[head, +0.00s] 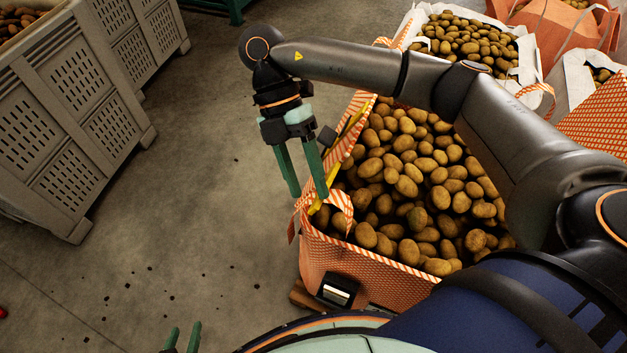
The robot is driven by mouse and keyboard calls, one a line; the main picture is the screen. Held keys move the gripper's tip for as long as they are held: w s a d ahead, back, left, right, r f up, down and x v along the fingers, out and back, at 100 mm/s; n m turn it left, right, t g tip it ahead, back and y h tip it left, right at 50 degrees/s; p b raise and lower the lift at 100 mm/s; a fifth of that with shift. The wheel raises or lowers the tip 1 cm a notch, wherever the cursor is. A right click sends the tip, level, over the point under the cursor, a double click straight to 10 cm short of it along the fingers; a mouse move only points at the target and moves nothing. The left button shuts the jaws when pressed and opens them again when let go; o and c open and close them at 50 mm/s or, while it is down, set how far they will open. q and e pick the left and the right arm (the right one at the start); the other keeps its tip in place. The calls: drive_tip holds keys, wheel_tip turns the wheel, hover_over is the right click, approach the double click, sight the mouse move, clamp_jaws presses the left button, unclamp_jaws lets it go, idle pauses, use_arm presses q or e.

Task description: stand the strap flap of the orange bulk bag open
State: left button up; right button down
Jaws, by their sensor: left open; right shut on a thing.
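The orange bulk bag (365,262) stands open on the right, full of potatoes. Its strap flap (342,158), striped red and white with a yellow band, runs up along the bag's left rim. A loop of striped strap (342,205) curls over the near left corner. My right gripper (309,196) reaches down at this left rim and is shut on the strap flap; its fingers look apart, and the exact contact is hard to see. My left gripper (183,338) is open and empty at the bottom edge, over the floor, away from the bag.
Grey slatted crates (65,115) stand at the upper left. White bags of potatoes (530,55) and another orange bag (600,115) stand behind and to the right. A wooden pallet (302,293) shows under the bag. The floor (190,190) between crates and bag is clear except for small crumbs.

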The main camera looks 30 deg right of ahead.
drive_tip(key=shift+w+a+f+t, duration=0.15)
drive_tip(key=shift+w+a+f, duration=0.05)
drive_tip(key=shift+f, duration=0.25)
drive_tip(key=shift+w+a+f+t, duration=0.15)
drive_tip(key=shift+a+f, duration=0.05)
drive_tip(key=shift+f, duration=0.25)
drive_tip(key=c, duration=0.7)
unclamp_jaws()
drive_tip(key=shift+o, duration=1)
drive_tip(key=shift+w+f, duration=0.1)
drive_tip(key=shift+w, duration=0.1)
drive_tip(key=shift+o, duration=0.3)
drive_tip(key=shift+s+d+r, duration=0.1)
drive_tip(key=shift+s+r, duration=0.05)
drive_tip(key=shift+r, duration=0.05)
drive_tip(key=w+a+r, duration=0.1)
drive_tip(key=w+r, duration=0.2)
drive_tip(key=w, duration=0.3)
drive_tip(key=w+a+r, duration=0.2)
drive_tip(key=w+r, duration=0.1)
drive_tip(key=w, duration=0.4)
drive_tip(key=shift+r, duration=0.1)
drive_tip(key=shift+a+r, duration=0.1)
